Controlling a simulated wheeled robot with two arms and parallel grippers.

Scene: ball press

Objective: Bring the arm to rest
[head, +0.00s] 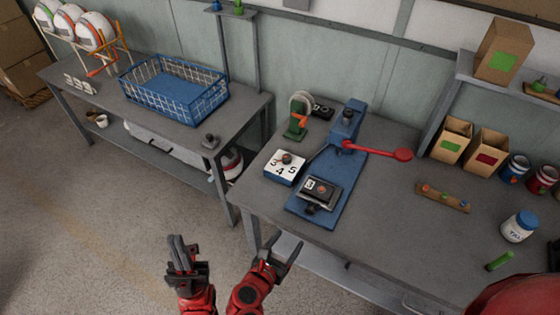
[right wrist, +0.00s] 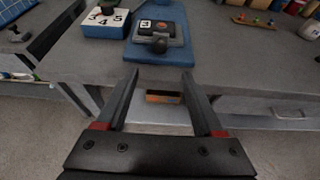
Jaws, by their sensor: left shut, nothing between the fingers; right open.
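My left gripper (head: 187,256) is shut and empty, pointing up over the floor in front of the tables in the head view. My right gripper (head: 282,252) is open and empty, just off the front edge of the right table (head: 400,235). Its two parted fingers also show in the right wrist view (right wrist: 160,85). A blue press (head: 335,190) with a red lever (head: 375,152) stands on the right table, with a dark mould block (head: 319,192) on its base. Both grippers are apart from all objects.
A white numbered box (head: 285,167) sits left of the press. A small peg board (head: 442,197), a white jar (head: 519,226) and a green marker (head: 499,262) lie to the right. A blue wire basket (head: 175,90) stands on the left table. The floor at left is clear.

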